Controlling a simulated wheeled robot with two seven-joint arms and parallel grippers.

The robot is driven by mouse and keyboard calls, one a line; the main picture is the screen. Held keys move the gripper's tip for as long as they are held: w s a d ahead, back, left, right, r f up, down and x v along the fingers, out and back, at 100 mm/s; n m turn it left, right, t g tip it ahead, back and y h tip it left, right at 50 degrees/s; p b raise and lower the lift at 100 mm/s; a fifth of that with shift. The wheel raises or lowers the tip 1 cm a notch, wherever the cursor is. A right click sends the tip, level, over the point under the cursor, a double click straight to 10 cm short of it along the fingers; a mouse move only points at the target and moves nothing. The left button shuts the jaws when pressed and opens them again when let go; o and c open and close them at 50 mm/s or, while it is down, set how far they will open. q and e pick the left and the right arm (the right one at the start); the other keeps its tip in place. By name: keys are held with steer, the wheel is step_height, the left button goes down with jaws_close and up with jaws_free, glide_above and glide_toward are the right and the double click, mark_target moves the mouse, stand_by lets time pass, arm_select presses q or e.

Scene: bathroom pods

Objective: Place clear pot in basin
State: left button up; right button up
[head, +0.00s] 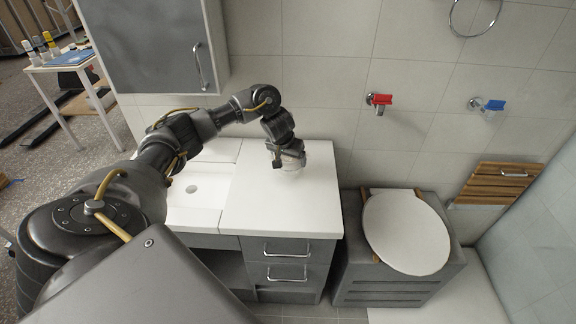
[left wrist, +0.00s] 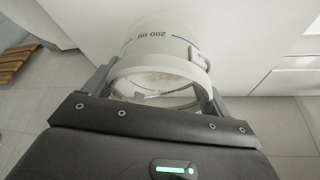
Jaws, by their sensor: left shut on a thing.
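The clear pot (left wrist: 160,52) has a "200 ml" mark and a see-through open end in the left wrist view. It sits between the fingers of my left gripper (left wrist: 158,85), which is shut on it. In the head view the pot (head: 293,161) is a small pale shape under my left gripper (head: 284,158), over the white countertop (head: 285,207) to the right of the basin. I cannot tell whether it touches the counter. The white basin (head: 194,210) is sunk into the counter at left, with a round drain and partly covered by my arm. My right gripper is not in view.
A grey wall cabinet (head: 155,45) hangs above the basin side. A toilet with a round white lid (head: 405,232) stands right of the counter. Red (head: 379,99) and blue (head: 488,104) taps are on the wall. The countertop around the pot is clear.

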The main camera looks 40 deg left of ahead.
mark_target(289, 160)
arm_select(q)
steer(key=shift+a+f, duration=0.15)
steer(key=shift+f, duration=0.05)
steer(key=shift+w+a+f, duration=0.1)
steer(key=shift+w+f, duration=0.05)
steer(key=shift+f, duration=1.5)
steer(key=shift+f+p, duration=0.1)
steer(key=shift+p, duration=0.2)
steer(key=o, duration=1.5)
steer(key=shift+f, duration=0.1)
